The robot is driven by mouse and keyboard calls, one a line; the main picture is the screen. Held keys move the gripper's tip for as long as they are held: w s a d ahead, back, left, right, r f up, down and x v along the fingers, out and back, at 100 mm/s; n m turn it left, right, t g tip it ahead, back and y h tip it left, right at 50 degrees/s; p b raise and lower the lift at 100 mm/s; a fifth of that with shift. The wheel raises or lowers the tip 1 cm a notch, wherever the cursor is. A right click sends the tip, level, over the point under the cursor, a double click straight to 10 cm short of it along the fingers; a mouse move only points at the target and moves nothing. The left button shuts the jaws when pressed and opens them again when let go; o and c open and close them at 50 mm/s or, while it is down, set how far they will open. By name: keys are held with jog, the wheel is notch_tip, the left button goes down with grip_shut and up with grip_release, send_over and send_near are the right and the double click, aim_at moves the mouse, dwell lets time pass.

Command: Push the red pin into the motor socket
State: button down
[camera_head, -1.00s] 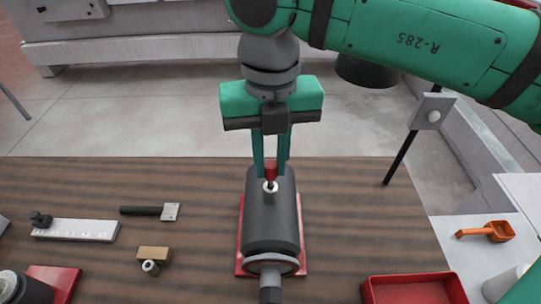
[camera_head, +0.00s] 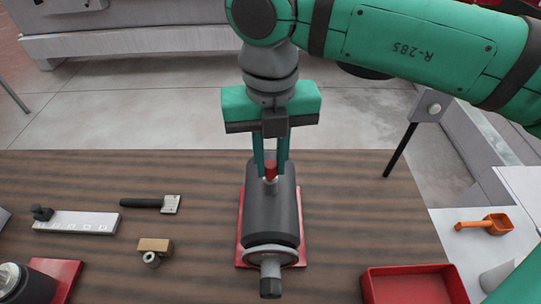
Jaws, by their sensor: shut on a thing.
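My gripper (camera_head: 271,168) points down over the middle of the table, its two green fingers shut on the red pin (camera_head: 271,170). The pin is upright, and its lower end meets the small pale socket (camera_head: 271,182) on top of the dark grey motor (camera_head: 270,218). How deep the pin sits in the socket cannot be told. The motor lies on a red base plate (camera_head: 240,246), its shaft end (camera_head: 270,285) towards me.
A red tray (camera_head: 414,270) stands at the front right. An orange scoop (camera_head: 488,224) lies on a white surface further right.

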jog(key=shift+f, duration=0.55)
jog(key=c, duration=1.5)
grip_release()
jog(key=shift+c, duration=0.2)
notch_tip(320, 180, up, 11)
